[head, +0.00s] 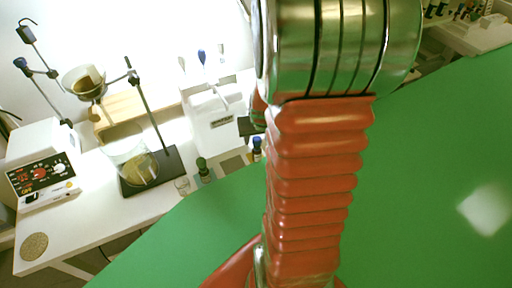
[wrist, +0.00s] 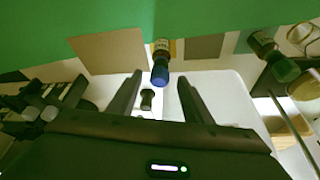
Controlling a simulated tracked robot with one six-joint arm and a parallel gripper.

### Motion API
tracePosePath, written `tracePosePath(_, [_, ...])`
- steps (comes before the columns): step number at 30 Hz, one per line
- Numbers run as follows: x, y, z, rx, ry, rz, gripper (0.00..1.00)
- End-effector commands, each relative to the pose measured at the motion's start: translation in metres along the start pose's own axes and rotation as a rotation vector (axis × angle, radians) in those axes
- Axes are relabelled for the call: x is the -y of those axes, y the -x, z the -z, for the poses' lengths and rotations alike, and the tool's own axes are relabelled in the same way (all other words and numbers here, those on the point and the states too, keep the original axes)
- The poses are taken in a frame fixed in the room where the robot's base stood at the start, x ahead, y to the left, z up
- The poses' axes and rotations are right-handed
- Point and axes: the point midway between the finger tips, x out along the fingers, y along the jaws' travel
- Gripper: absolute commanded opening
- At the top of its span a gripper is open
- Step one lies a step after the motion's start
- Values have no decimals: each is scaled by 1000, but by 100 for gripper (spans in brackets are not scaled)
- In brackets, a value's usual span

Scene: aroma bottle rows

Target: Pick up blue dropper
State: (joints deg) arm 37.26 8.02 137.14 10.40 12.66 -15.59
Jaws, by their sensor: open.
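A small dark bottle with a blue cap (wrist: 160,72) lies ahead of and between the fingertips of my gripper (wrist: 160,80) in the wrist view. The fingers are apart, and I see no contact with the bottle. The same blue-capped bottle (head: 257,148) shows in the head view, close beside my arm. A thin dropper with a blue bulb (head: 202,57) stands upright behind the white device in the head view, between two paler ones. My gripper is mostly hidden behind my arm there; only a dark part shows.
A green-capped bottle (head: 203,170) stands left of the blue-capped one, near a small glass (head: 182,185). A white boxy device (head: 215,120) is behind them. A stand with a glass vessel (head: 130,160) is farther left. Flat square cards (wrist: 110,50) lie beside the bottle.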

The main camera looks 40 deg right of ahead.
Motion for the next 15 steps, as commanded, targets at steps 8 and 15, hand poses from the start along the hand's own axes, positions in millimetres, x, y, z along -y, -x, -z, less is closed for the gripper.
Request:
tracePosePath(8, [0,-25,0,2,0,0,45])
tracePosePath(15, [0,-28,0,-1,0,-1,45])
